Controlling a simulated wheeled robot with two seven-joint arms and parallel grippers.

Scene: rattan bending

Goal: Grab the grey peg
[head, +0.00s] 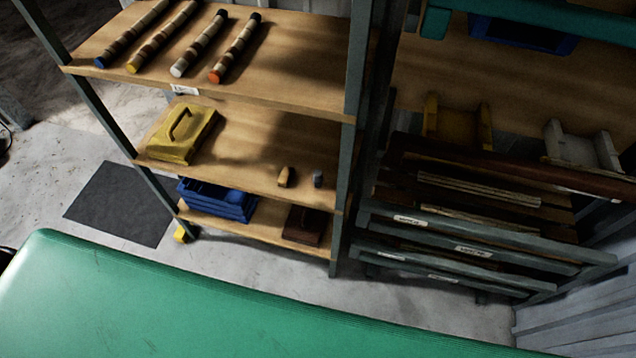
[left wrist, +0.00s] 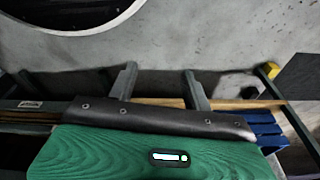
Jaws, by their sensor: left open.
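The grey peg (head: 318,179) is a small, short piece standing on the middle wooden shelf (head: 240,160), near its right end. A tan wooden peg (head: 285,177) stands just left of it, apart from it. My left gripper (left wrist: 159,68) shows in the left wrist view with its two dark fingers spread apart and nothing between them. It is not in the head view, and I cannot make out the grey peg in the left wrist view. My right gripper is in neither view.
A yellow case (head: 183,136) sits left on the middle shelf. Several banded rods (head: 190,45) lie above. A blue crate (head: 217,201) and dark brown box (head: 305,225) are below. A grey post (head: 343,200) stands right of the peg. A rack (head: 470,225) stands further right.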

